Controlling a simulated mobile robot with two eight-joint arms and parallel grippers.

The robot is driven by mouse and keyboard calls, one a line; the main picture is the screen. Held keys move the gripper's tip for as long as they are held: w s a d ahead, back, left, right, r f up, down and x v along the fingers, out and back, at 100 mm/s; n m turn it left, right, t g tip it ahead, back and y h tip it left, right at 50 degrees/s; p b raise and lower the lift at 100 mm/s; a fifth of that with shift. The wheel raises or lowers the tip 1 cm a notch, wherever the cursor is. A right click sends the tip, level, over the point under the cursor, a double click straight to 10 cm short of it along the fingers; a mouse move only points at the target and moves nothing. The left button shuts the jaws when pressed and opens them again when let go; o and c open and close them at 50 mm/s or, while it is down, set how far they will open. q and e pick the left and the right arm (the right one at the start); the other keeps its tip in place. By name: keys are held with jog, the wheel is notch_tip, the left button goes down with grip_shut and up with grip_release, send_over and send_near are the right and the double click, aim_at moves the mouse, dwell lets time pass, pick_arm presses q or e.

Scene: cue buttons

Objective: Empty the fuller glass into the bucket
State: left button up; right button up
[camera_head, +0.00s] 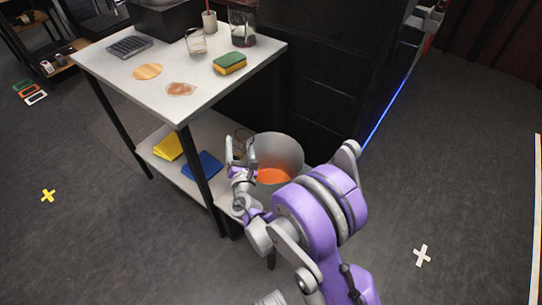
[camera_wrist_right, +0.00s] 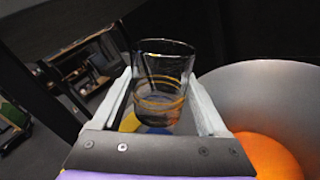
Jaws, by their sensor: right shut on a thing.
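My right gripper (camera_head: 241,152) is shut on a clear glass (camera_head: 243,136) beside the left rim of the grey bucket (camera_head: 288,146). In the right wrist view the glass (camera_wrist_right: 163,82) stands between the two fingers, with yellow rings around it. It looks clear, and I cannot make out any liquid in it. Bright orange shows inside the bucket, which also shows in the wrist view (camera_wrist_right: 255,85). Another clear glass (camera_head: 196,42) stands upright on the white table (camera_head: 135,88); its fill is too small to tell. My left gripper is not in view.
On the tabletop are a green and yellow sponge (camera_head: 230,63), a jar with dark contents (camera_head: 242,27), a round wooden coaster (camera_head: 147,71) and a brownish patch (camera_head: 181,89). Yellow (camera_head: 168,147) and blue (camera_head: 202,165) cloths lie on the lower shelf. A table leg (camera_head: 200,168) stands left of the gripper.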

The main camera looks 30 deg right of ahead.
jog(key=shift+w+a+f+n+b, duration=0.15)
jog(key=shift+a+f+n+b, duration=0.25)
jog(key=shift+f+n, duration=0.1)
jog(key=n, duration=0.1)
jog(key=a+r+n, duration=0.1)
jog(key=shift+w+a+n, duration=0.2)
jog(key=shift+w+n, duration=0.1)
jog(key=shift+w+a+f+n, duration=0.2)
jog(key=shift+a+f+n, duration=0.15)
jog(key=shift+n, duration=0.55)
